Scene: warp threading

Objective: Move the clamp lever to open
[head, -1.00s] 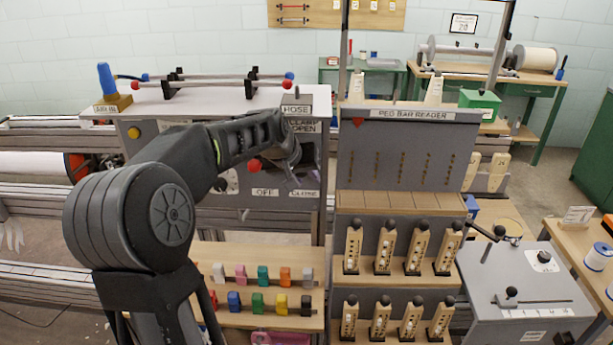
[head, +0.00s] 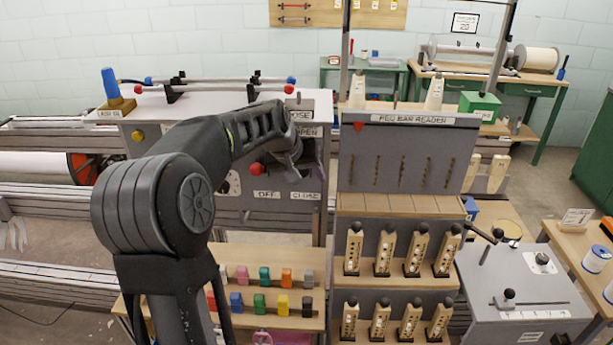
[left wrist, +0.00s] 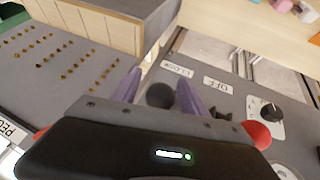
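The clamp lever's round black knob (left wrist: 160,95) shows between my left gripper's two purple fingers in the left wrist view, near the CLOSE label (left wrist: 178,70). My left gripper (left wrist: 159,80) is open, its fingers on either side of the knob; I cannot tell whether they touch it. In the head view my left gripper (head: 293,160) is at the right end of the grey machine panel, between the OPEN label (head: 309,132) above and the CLOSE label (head: 305,196) below. The lever is hidden there by the gripper and arm. My right gripper is not in view.
A red ball knob (head: 256,169) sits just left of the gripper, above the OFF label (head: 266,195). The peg bar reader (head: 405,150) stands close on the right. Shelves with coloured blocks (head: 260,302) lie below the panel.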

